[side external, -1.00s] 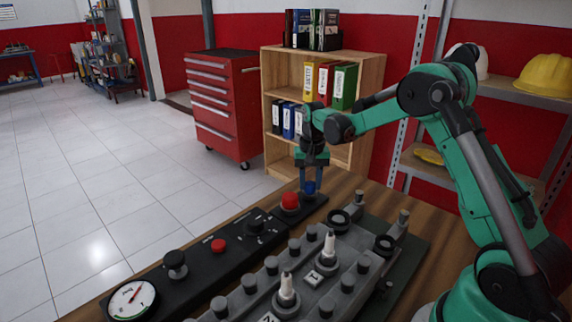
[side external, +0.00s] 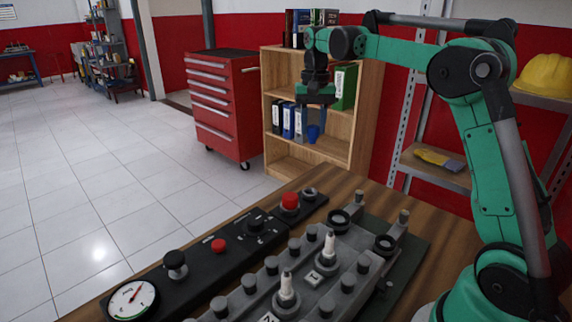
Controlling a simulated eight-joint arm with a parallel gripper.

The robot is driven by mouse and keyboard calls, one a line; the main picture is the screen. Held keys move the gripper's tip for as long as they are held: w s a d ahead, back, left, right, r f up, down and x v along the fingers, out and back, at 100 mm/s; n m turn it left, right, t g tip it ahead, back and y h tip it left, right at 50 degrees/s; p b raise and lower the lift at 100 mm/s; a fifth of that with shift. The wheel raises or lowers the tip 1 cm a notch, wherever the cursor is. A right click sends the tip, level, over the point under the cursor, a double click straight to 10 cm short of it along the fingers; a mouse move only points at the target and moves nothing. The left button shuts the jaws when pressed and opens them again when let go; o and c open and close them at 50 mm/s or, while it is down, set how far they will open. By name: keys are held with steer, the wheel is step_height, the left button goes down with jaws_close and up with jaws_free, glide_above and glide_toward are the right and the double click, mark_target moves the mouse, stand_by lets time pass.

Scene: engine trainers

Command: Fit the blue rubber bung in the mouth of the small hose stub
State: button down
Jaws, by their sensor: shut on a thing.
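My gripper (side external: 314,112) is high above the far end of the bench, in front of the wooden shelf. It is shut on the blue rubber bung (side external: 313,133), which hangs below it, clear of everything. The finger detail is too small to make out. Two dark round openings that look like hose stubs, a far one (side external: 339,220) and a near one (side external: 385,244), stand on the right side of the grey engine block (side external: 325,285). Both mouths look empty. I cannot tell for certain which is the small one.
A black control panel (side external: 205,262) with a red button (side external: 290,201), knobs and a gauge (side external: 132,300) runs along the block's left. Spark plugs (side external: 329,246) and several grey posts stick up from the block. Bare wooden bench (side external: 345,187) shows beyond it.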

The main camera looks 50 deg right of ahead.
mark_target(315, 127)
step_height(315, 127, up, 5)
steer(key=shift+r, duration=0.1)
steer(key=shift+s+r, duration=0.3)
steer(key=shift+r, duration=0.05)
steer(key=s+a+f, duration=0.2)
steer(key=s, duration=0.9)
steer(key=shift+s+a+f, duration=0.65)
steer(key=shift+s+f, duration=1.1)
steer(key=shift+f, duration=0.45)
steer(key=shift+s+a+f, duration=0.7)
steer(key=shift+s+f, duration=1)
steer(key=shift+f, duration=0.45)
steer(key=shift+s+a+f, duration=0.65)
steer(key=shift+s+f, duration=1.1)
steer(key=shift+f, duration=0.45)
steer(key=shift+f, duration=0.3)
steer(key=shift+f, duration=0.3)
steer(key=shift+f, duration=0.35)
